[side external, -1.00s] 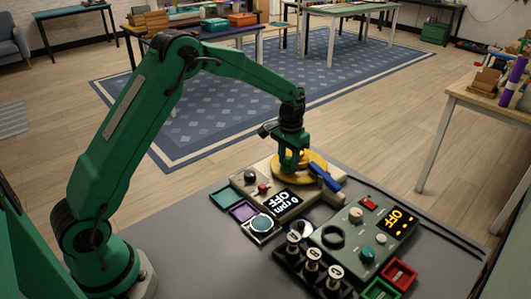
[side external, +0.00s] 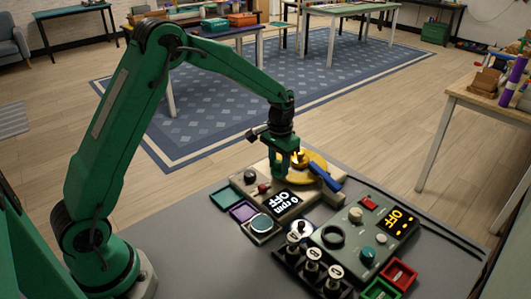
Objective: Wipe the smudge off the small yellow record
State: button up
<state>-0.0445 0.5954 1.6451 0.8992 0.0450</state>
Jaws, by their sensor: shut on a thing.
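The yellow record (side external: 317,162) lies flat on the pale-cased turntable (side external: 249,190), whose display reads "0 rpm OFF". A small orange-yellow piece (side external: 298,157) stands up near the record's middle. A blue arm (side external: 326,177) crosses the record's right front edge. My gripper (side external: 284,177) points down at the record's left side and covers part of it. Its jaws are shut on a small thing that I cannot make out. I cannot tell whether that thing touches the record. No smudge can be made out at this size.
A grey-green control box (side external: 345,243) with an "OFF" display stands to the right. Several white-capped bottles (side external: 314,254) stand in a dark rack in front. Green and purple trays (side external: 242,211) lie left of the turntable, red and green ones (side external: 400,273) at front right. Bare grey bench (side external: 200,245) is at left.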

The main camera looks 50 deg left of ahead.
jog(key=shift+r, duration=0.1)
dwell(0.3)
jog(key=shift+r, duration=2.9)
jog(key=shift+r, duration=1.5)
jog(key=shift+s, duration=0.1)
